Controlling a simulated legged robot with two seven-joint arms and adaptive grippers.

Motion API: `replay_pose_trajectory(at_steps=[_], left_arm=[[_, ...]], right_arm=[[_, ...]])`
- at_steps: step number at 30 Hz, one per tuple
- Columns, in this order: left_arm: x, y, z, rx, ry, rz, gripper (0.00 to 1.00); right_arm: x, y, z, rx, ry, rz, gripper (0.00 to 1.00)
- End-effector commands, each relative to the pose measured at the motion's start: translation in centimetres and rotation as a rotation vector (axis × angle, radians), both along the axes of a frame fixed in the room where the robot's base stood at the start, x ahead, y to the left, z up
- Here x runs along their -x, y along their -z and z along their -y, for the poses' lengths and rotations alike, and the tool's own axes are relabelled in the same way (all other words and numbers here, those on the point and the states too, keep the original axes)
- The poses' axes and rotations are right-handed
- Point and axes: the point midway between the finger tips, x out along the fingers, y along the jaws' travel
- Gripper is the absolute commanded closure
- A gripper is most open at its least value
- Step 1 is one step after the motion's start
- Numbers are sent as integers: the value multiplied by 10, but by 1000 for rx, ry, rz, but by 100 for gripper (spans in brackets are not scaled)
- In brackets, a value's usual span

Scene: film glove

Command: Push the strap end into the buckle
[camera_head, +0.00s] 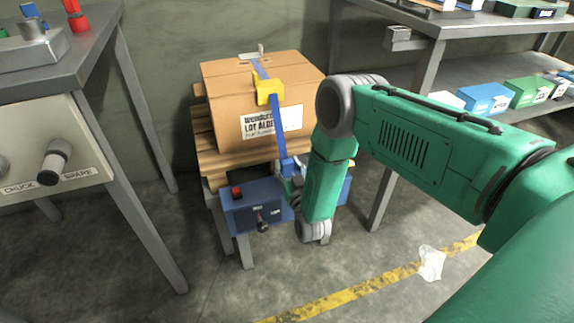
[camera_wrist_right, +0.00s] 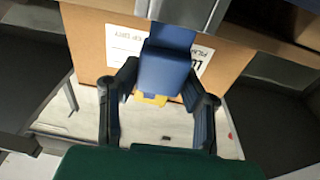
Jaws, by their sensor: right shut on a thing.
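A blue strap (camera_head: 278,125) runs over the cardboard box (camera_head: 228,100) and down its front, through a yellow corner piece (camera_head: 269,92). My right gripper (camera_head: 287,178) is low in front of the box, at the strap's lower end, partly hidden by my forearm. In the right wrist view its dark fingers (camera_wrist_right: 160,95) stand either side of a blue block (camera_wrist_right: 165,70) on the strap, and the gripper is shut on it. A grey metal part (camera_wrist_right: 188,10) lies beyond the block at the top edge; I cannot tell whether it is the buckle. My left gripper is out of view.
The box sits on wooden slats (camera_head: 232,163). Below is a blue unit (camera_head: 240,215) with a red button (camera_head: 237,192) and a dark knob (camera_head: 262,226). A workbench (camera_head: 90,60) stands left, shelving (camera_head: 425,60) right. Floor in front is mostly clear, with a white scrap (camera_head: 431,263).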

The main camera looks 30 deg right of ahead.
Motion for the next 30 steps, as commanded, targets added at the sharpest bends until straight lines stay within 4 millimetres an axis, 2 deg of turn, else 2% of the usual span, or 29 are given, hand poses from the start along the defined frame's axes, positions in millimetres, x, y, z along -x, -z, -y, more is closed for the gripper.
replay_pose_trajectory(at_steps=[11, 12, 14, 25, 30], left_arm=[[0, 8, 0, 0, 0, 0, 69], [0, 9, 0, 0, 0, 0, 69], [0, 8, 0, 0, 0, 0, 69], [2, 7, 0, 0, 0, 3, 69], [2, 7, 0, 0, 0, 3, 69]], right_arm=[[0, 10, 0, 0, 0, 0, 100], [0, 11, 0, 0, 0, 0, 62], [0, 10, 0, 0, 0, 0, 42], [2, 10, -1, 0, 0, -1, 42], [23, 13, -7, -1, -1, -4, 42]])
